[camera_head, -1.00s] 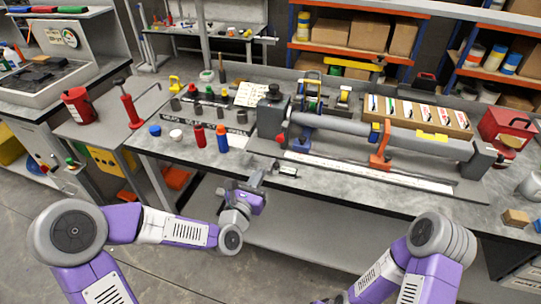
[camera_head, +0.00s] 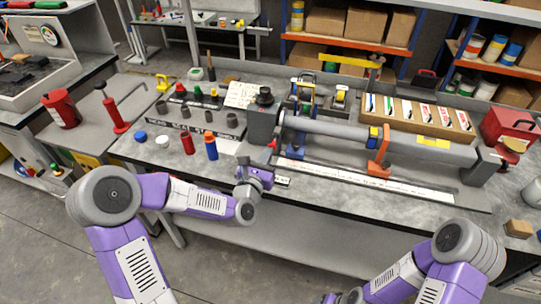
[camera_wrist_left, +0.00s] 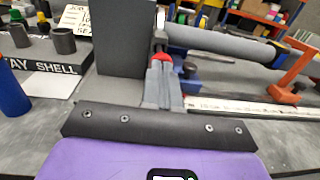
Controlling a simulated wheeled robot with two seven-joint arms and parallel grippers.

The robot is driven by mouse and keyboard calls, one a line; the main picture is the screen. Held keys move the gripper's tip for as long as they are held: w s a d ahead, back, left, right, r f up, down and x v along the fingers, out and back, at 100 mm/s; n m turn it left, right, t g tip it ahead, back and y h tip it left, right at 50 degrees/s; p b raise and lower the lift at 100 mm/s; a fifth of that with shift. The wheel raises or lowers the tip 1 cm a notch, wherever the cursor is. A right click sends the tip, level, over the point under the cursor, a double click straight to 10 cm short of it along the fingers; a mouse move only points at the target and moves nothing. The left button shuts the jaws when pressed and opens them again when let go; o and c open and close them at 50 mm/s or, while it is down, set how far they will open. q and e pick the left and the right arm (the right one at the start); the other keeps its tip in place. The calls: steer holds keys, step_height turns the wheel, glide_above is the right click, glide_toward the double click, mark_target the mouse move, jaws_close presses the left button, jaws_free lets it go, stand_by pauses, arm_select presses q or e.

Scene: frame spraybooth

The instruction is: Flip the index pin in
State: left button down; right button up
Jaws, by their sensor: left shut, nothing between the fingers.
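The index pin looks to be the small red-tipped piece (camera_head: 272,145) at the front of the grey headstock block (camera_head: 262,124). Its red part (camera_wrist_left: 162,60) shows just beyond my left fingers in the left wrist view, with a dark stem above it. My left gripper (camera_head: 266,158) is at the front of the headstock. Its grey fingers (camera_wrist_left: 162,82) are shut with nothing between them, their tips at or very near the red part. Whether they touch it I cannot tell.
A long grey tube (camera_head: 345,128) runs right from the headstock, with an orange support (camera_head: 379,155) and a white scale strip (camera_head: 365,181) in front. Red (camera_head: 188,143) and blue (camera_head: 210,146) bottles stand left of the headstock. The bench front edge is clear.

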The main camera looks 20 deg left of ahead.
arm_select(q)
steer(key=shift+w+b, duration=0.4)
steer(key=shift+w, duration=0.6)
steer(key=shift+r, duration=0.15)
arm_select(e)
steer(key=shift+s+f, duration=0.15)
steer(key=shift+f, duration=0.15)
arm_select(q)
steer(key=shift+s, duration=0.1)
